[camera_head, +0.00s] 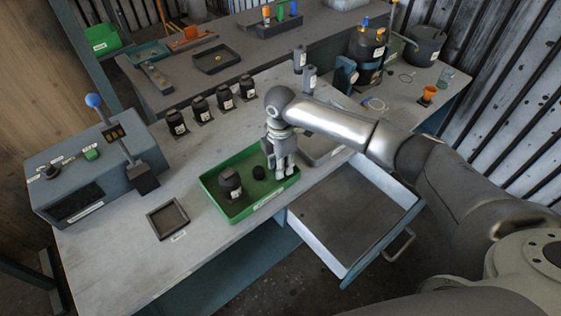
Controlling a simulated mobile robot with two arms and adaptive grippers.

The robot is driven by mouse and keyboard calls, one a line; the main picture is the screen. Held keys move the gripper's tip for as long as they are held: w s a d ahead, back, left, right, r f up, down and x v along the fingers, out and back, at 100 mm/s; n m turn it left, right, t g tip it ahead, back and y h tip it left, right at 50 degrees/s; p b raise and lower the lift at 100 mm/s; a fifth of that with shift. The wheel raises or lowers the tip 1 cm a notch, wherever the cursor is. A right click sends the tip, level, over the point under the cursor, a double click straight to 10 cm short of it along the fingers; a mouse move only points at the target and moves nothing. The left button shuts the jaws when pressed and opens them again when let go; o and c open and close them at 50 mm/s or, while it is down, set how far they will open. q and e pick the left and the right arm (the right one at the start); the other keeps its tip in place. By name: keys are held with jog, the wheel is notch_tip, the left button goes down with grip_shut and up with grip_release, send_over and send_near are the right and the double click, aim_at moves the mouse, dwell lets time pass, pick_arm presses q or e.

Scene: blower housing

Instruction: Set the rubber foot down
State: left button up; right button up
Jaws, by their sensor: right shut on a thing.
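My right gripper (281,174) points down over the right end of the green tray (238,219). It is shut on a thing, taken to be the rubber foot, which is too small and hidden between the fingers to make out. A small black round piece (258,172) is in the tray just left of the fingers, apart from them. A larger dark housing-like part (230,184) stands upright in the tray, further left. My left gripper is not in view.
A small square dark tray (168,219) lies on the bench left of the green tray. Several black labelled parts (201,108) stand in a row behind. A grey control box (90,178) is at the left. An open drawer (345,222) juts out in front at right.

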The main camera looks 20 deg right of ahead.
jog(key=o, duration=0.6)
jog(key=shift+f, duration=0.1)
jog(key=shift+c, duration=0.2)
notch_tip(320, 180, up, 12)
jog(key=b, duration=0.3)
jog(key=shift+r, duration=0.2)
